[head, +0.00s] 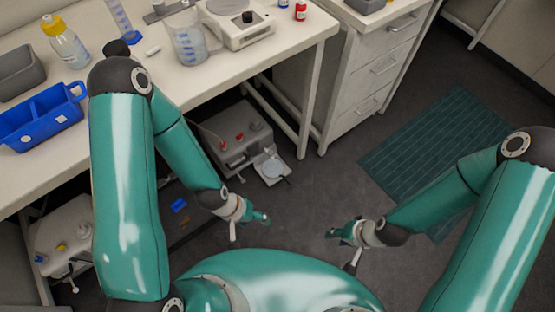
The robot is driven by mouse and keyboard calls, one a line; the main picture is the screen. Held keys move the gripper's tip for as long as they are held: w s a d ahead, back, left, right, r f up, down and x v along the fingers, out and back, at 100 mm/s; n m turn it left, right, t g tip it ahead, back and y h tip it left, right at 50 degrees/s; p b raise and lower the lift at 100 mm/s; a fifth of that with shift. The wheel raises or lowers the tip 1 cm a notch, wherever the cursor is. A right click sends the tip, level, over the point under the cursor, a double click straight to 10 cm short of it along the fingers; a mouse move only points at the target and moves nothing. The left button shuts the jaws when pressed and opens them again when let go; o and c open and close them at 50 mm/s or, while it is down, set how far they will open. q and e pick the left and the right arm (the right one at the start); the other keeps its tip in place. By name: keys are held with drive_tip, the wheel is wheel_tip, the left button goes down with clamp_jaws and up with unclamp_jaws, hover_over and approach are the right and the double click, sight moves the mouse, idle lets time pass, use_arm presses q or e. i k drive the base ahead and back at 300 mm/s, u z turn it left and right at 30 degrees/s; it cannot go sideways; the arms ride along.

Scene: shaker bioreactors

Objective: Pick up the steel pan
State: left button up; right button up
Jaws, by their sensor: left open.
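No thing that I can surely name as the steel pan shows. A round grey plate (227,5) sits on top of the white bench device, cut by the top edge. My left gripper (249,225) is open and empty over the floor, in front of the bench and apart from both plates. My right gripper (343,249) looks open and empty, over the floor to the right of the left one.
The white bench (185,85) carries a blue tray (42,118), a grey bin (15,72), a yellow-capped bottle (65,42), a beaker (187,44) and a red vial (300,10). A drawer cabinet (372,70) stands right. A green mat (430,145) lies on open floor.

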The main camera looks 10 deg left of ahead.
sight(271, 170)
drive_tip(key=u, duration=1.6)
drive_tip(key=i, duration=0.1)
drive_tip(key=z, duration=2.5)
drive_tip(key=k, duration=0.8)
drive_tip(key=u, duration=0.25)
drive_tip(key=i, duration=1.45)
drive_tip(key=u, duration=0.05)
